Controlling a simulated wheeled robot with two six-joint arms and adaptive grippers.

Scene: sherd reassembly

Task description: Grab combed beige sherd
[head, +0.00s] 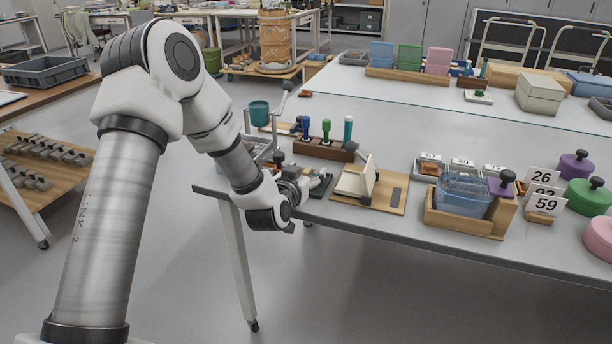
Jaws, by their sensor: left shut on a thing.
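My left gripper (303,184) is at the near left edge of the long grey table, low over its top. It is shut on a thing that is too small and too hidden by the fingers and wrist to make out. I cannot pick out a combed beige sherd for sure in this view. A dark green block-like thing (322,186) is right beside the fingertips. A cream upright piece (355,179) stands on a wooden board (384,204) just to the right of the gripper. My right gripper is not in view.
A wooden rack (325,149) with coloured-handled tools stands behind the gripper. To the right are a clear blue bin (463,196) in a wooden holder, number cards (546,204) and round lidded pots (588,195). A teal cup (259,113) is at the left.

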